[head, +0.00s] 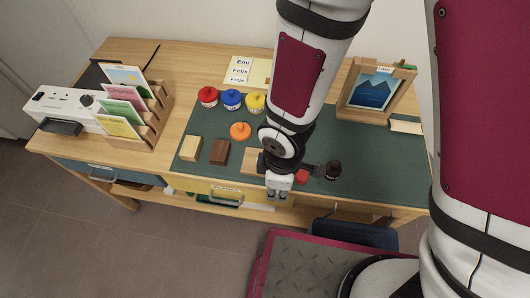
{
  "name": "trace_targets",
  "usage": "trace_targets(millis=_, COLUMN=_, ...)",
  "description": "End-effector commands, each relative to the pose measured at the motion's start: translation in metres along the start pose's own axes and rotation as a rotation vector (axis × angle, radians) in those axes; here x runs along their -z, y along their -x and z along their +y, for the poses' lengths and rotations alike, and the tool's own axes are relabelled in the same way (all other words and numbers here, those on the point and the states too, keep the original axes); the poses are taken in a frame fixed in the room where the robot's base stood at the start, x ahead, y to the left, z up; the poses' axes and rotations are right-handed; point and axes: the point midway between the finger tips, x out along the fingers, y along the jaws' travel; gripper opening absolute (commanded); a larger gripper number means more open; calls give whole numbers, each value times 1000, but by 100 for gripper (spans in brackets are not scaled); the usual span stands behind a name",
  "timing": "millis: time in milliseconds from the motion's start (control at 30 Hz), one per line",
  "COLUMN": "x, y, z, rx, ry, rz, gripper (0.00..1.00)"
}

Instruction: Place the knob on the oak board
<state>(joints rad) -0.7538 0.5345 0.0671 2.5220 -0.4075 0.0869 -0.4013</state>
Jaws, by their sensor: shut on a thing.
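My gripper (290,170) points down over the front of the green mat, right of the centre of the desk. Its white wrist part hides most of the jaws. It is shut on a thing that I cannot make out. A small red piece (302,177) shows beside the jaws; I cannot tell whether it is held. A tan wooden piece (252,161), perhaps the oak board, shows partly behind the gripper on the left. A dark, round-topped piece (333,170) stands to the right, apart from the tan piece. I cannot tell which piece is the knob.
Red (208,97), blue (231,99) and yellow (255,102) round pieces stand behind an orange one (240,131). Pale (190,148) and brown (219,152) blocks lie left. A card rack (152,122) and picture stand (396,100) flank the mat. A yellow drawer (215,189) is in front.

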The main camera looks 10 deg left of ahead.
Motion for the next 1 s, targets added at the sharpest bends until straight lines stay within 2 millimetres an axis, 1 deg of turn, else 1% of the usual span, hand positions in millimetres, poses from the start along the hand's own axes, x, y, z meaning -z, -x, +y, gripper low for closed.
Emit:
trace_targets(millis=33, x=1, y=-4, z=6, rx=-3, ry=-1, rz=3, gripper=12)
trace_targets(millis=100, x=2, y=-4, z=7, rx=-2, ry=1, rz=3, gripper=12)
trace_targets(millis=500, x=3, y=-5, z=9, rx=1, ry=5, rz=-2, gripper=12)
trace_targets(millis=600, x=14, y=-4, z=25, rx=3, ry=2, rz=-2, gripper=12)
trace_targets(millis=900, x=41, y=-10, z=76, rx=4, ry=4, rz=-3, gripper=12)
trace_targets(millis=1000, x=47, y=-11, z=87, rx=3, ry=5, rz=-2, gripper=12)
